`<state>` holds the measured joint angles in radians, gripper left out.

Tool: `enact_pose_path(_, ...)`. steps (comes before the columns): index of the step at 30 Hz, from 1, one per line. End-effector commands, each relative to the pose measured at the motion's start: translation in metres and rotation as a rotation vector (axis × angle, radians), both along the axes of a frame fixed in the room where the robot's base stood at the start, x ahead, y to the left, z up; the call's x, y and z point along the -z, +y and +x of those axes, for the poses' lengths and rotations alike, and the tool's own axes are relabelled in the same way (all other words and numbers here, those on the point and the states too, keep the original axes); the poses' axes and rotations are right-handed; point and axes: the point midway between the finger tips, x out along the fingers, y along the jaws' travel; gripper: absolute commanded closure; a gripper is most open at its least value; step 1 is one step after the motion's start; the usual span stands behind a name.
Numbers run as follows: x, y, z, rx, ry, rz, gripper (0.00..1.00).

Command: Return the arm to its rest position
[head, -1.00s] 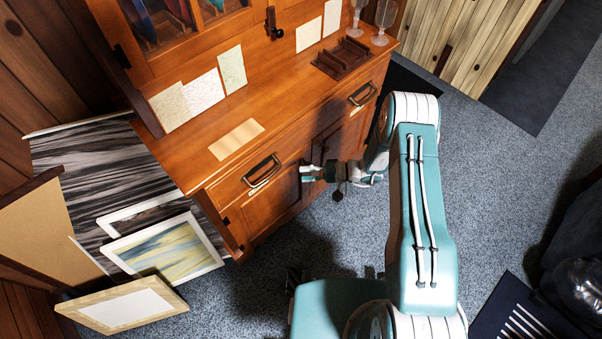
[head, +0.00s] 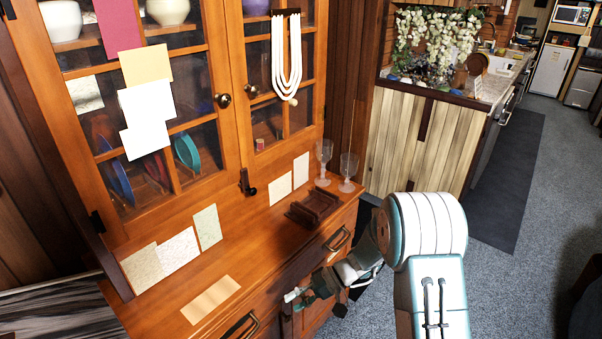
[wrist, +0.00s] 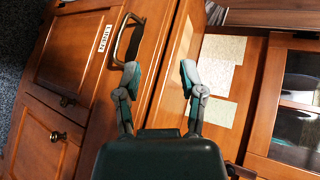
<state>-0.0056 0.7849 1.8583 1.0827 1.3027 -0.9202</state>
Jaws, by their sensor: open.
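My arm shows in the head view, and my gripper (head: 296,296) is at its end, in front of the wooden cabinet's (head: 255,245) drawers. In the wrist view, my gripper (wrist: 160,76) has its two fingers spread apart with nothing between them. The fingertips appear over the drawer front and countertop edge in that view. A drawer handle (wrist: 125,42) is to the left of the fingers. I cannot tell whether the left finger touches the cabinet.
Two glasses (head: 348,170) and a dark wooden rack (head: 313,207) stand on the countertop. Paper sheets lean or lie there, including one flat sheet (head: 210,299). A necklace (head: 287,60) hangs on the cabinet. Grey carpet (head: 530,240) is open on the right.

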Motion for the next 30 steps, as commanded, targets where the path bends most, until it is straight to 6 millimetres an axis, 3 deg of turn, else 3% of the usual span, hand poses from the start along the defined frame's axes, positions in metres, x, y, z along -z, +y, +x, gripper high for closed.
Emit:
enact_pose_path(3, -0.037, -0.01, -0.011, -0.025, -0.037, -0.088, 0.48)
enact_pose_path(12, -0.111, -0.04, -0.049, -0.037, -0.133, -0.329, 0.48)
enact_pose_path(21, -0.168, -0.076, -0.094, 0.019, -0.265, -0.567, 0.48)
enact_pose_path(30, -0.211, -0.113, -0.141, 0.14, -0.428, -0.785, 0.48)
